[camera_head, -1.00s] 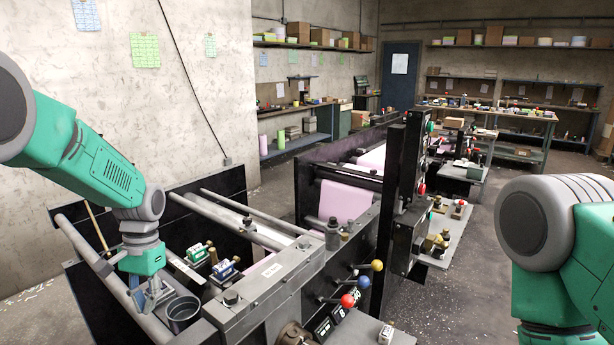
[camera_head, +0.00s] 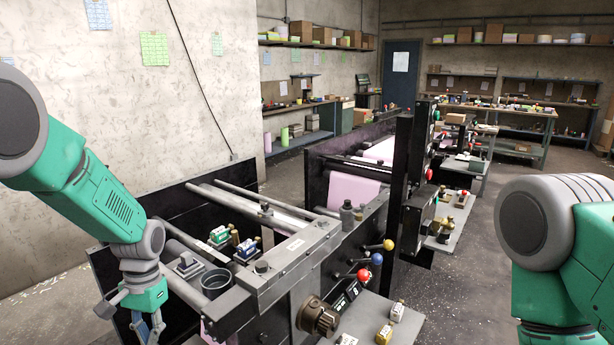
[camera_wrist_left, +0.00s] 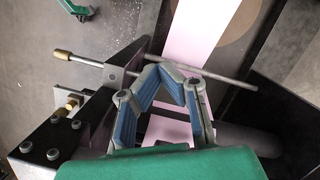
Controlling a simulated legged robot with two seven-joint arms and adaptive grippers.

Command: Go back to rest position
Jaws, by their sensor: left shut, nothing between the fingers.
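My left gripper (camera_head: 150,334) hangs at the lower left in the head view, beside the near left corner of the machine and cut by the bottom edge. In the left wrist view the gripper (camera_wrist_left: 162,72) has its fingertips together with nothing between them, above a pink sheet (camera_wrist_left: 200,40) and a thin metal rod (camera_wrist_left: 215,77). My right arm shows at the right edge of the head view, but its gripper is out of frame.
A dark metal cup (camera_head: 215,284) stands on the machine (camera_head: 290,250), right of my left gripper. Coloured ball-ended levers (camera_head: 376,259) stick out on the machine's near side. Open floor (camera_head: 470,290) lies between the machine and my right arm.

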